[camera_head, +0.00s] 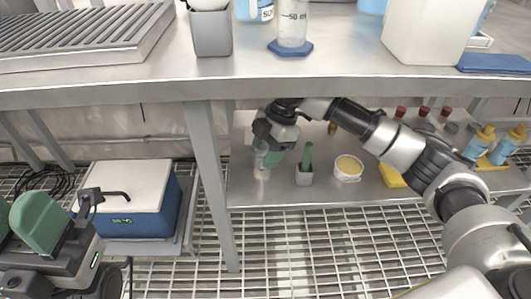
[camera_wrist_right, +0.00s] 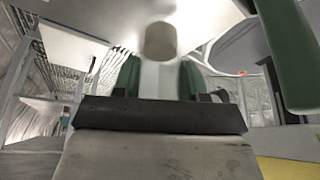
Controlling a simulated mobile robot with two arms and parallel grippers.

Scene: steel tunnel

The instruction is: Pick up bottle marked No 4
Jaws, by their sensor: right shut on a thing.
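My right gripper (camera_head: 268,150) reaches below the upper bench top and is shut on a small clear bottle (camera_head: 262,168) near the left end of the lower shelf. The bottle looks upright. Its label cannot be read, so I cannot confirm a No 4 mark. In the right wrist view the gripper's green fingers (camera_wrist_right: 160,80) stand on both sides of a pale body with a round pale end (camera_wrist_right: 160,42). I cannot tell whether the bottle touches the shelf. My left gripper (camera_head: 22,225) is at the lower left, its green fingers apart and empty, partly cut off by the frame edge.
On the lower shelf (camera_head: 300,196) are a small cup (camera_head: 304,178) with a green handle, a white bowl (camera_head: 348,168), red-capped bottles (camera_head: 423,112) and yellow-topped blue bottles (camera_head: 480,143). The upper bench edge (camera_head: 300,86) overhangs. A blue-and-white box (camera_head: 125,200) stands left of a table leg (camera_head: 212,180).

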